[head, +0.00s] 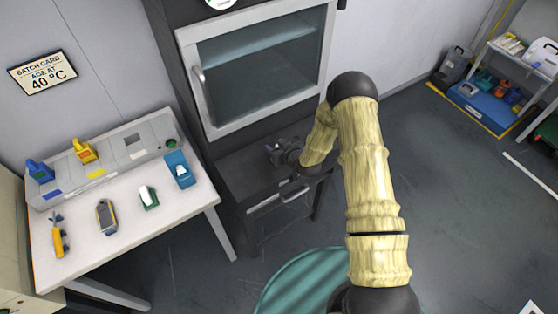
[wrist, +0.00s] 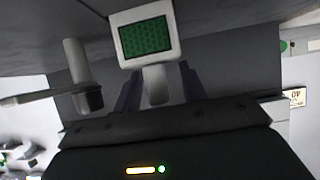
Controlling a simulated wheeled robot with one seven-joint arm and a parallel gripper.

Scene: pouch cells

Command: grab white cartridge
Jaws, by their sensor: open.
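In the wrist view, a white piece with a green honeycomb face (wrist: 145,38) and a narrow white neck lies straight ahead; it looks like the white cartridge. My gripper (wrist: 157,78) is open, with one dark finger on each side of that neck. I cannot tell whether the fingers touch it. In the head view, my gripper (head: 276,152) is in front of the dark lower part of the cabinet, below the glass door. The white piece cannot be made out there; my gripper and arm may hide it.
The cabinet's glass door (head: 258,68) is shut, with a handle at its left. A white bench (head: 82,245) on the left holds blue and yellow pieces, a handheld meter (head: 106,216), and small green and blue holders. A grey bar (wrist: 78,75) stands left of my fingers in the wrist view.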

